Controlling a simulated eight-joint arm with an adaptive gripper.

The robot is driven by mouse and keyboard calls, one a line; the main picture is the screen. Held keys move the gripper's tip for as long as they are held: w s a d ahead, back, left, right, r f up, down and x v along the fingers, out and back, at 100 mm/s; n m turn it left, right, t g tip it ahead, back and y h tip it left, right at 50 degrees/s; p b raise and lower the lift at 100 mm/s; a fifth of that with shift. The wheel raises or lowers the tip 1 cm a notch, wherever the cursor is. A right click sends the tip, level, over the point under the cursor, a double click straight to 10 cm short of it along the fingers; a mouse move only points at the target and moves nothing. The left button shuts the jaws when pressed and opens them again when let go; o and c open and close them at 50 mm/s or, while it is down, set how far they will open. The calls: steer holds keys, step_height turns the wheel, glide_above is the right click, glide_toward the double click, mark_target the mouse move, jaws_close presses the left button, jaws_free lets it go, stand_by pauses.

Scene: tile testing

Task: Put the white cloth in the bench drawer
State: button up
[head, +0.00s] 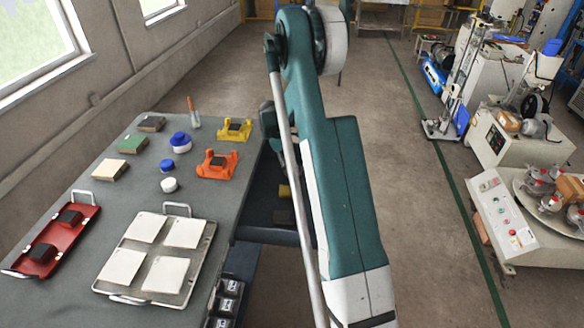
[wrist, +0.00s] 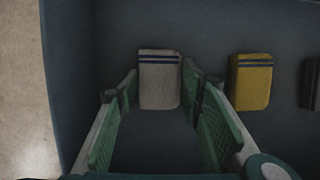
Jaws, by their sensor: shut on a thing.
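The white cloth (wrist: 159,82) is a folded pale pad with dark blue stripes near its far end, seen in the wrist view. My gripper (wrist: 160,88) has its green-padded fingers on both sides of the cloth and is shut on it. The cloth is over the dark floor of the open bench drawer (wrist: 68,85); I cannot tell if it touches the floor. In the head view the drawer (head: 272,235) stands pulled out from the bench's right side. My arm hides the cloth and the gripper there.
A yellow folded cloth (wrist: 251,80) lies in the drawer right of the white one, with a dark item (wrist: 311,82) beyond it. The bench (head: 85,165) holds a tray (head: 205,262) of white tiles, a red tray (head: 75,225) and small containers.

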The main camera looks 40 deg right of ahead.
steer(key=o, duration=0.8)
steer(key=shift+f, duration=0.15)
steer(key=p+v, duration=0.2)
steer(key=v, duration=1)
steer(key=shift+r+p, duration=0.3)
steer(key=shift+p, duration=0.1)
